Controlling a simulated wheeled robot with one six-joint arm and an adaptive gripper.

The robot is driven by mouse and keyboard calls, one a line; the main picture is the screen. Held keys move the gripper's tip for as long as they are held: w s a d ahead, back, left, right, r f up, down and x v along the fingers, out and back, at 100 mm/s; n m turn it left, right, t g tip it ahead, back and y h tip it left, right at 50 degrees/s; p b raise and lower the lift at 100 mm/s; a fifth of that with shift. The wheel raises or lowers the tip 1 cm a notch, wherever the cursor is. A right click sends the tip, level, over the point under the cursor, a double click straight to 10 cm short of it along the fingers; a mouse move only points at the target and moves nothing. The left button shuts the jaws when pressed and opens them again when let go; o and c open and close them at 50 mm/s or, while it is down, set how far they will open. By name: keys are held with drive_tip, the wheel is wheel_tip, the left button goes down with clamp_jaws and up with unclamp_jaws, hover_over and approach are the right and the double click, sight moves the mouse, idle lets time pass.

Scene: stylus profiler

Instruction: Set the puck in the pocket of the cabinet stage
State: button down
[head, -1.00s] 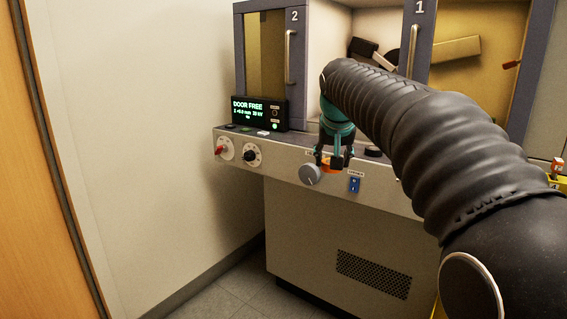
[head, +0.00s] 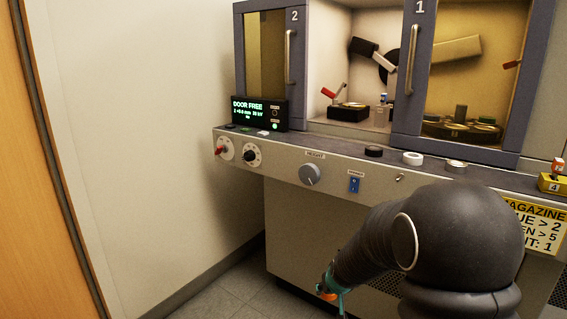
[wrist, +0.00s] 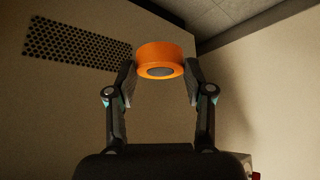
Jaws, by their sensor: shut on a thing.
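The orange puck (wrist: 165,54) is held between the two fingertips of my gripper (wrist: 161,72) in the wrist view; a dark round patch shows on its face. In the head view my gripper (head: 329,291) is low in front of the cabinet, below the control panel, with a bit of orange at its tip. The cabinet stage (head: 348,113) is a dark block with a brassy round top, inside the cabinet, seen through the opening between doors 2 and 1. Its pocket is too small to make out.
Door 2 (head: 291,70) and door 1 (head: 414,70) flank the opening. A red-tipped lever (head: 328,93) stands beside the stage. Black (head: 373,151), white (head: 413,158) and silver (head: 456,166) discs sit on the front ledge. A display (head: 259,113) reads "DOOR FREE".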

drive_tip(key=s+d+f, duration=0.2)
drive_tip(key=s+f, duration=0.2)
drive_tip(key=f, duration=0.3)
drive_tip(key=shift+d+f+m, duration=0.25)
drive_tip(key=shift+d+m, duration=0.05)
drive_tip(key=shift+d, duration=0.1)
